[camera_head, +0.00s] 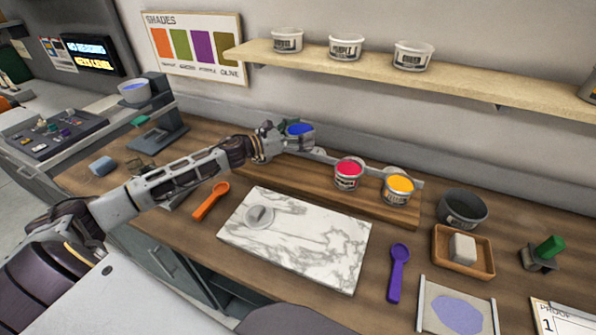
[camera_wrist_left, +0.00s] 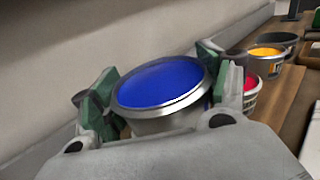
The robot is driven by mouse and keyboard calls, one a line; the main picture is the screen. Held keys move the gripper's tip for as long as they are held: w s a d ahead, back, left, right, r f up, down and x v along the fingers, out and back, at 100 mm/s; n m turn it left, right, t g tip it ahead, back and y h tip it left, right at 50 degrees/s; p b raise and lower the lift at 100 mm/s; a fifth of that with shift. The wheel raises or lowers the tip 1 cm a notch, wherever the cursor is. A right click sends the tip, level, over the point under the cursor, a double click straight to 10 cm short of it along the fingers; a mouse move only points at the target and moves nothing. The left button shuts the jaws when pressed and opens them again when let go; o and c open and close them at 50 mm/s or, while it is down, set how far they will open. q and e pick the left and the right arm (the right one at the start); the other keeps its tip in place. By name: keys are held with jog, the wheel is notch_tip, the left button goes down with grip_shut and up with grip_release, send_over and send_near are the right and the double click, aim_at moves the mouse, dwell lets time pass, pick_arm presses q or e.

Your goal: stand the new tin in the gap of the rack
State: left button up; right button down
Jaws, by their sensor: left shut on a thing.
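The blue tin (camera_head: 300,130) is held in my left gripper (camera_head: 284,132) at the left end of the wooden rack (camera_head: 325,183). In the left wrist view the blue tin (camera_wrist_left: 160,85) sits between the green finger pads of my left gripper (camera_wrist_left: 155,100), its open blue top showing, a little tilted. Whether its base touches the rack is hidden. A red tin (camera_head: 348,172) and a yellow tin (camera_head: 398,187) stand on the rack to the right. They also show in the left wrist view as red tin (camera_wrist_left: 250,95) and yellow tin (camera_wrist_left: 265,63). My right gripper is not in view.
A marble slab (camera_head: 310,255) lies in front of the rack, with an orange scoop (camera_head: 210,201) and a purple scoop (camera_head: 398,270) either side. A dark bowl (camera_head: 462,208) stands right of the rack. A shelf (camera_head: 380,75) with white tubs overhangs behind.

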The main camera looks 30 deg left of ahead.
pick_arm(q)
jog(key=shift+a, duration=0.15)
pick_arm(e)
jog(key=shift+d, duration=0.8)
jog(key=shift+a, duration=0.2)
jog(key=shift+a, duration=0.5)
pick_arm(q)
jog(key=shift+f, duration=0.15)
notch_tip(320, 180, down, 4)
jog(key=shift+f, duration=0.95)
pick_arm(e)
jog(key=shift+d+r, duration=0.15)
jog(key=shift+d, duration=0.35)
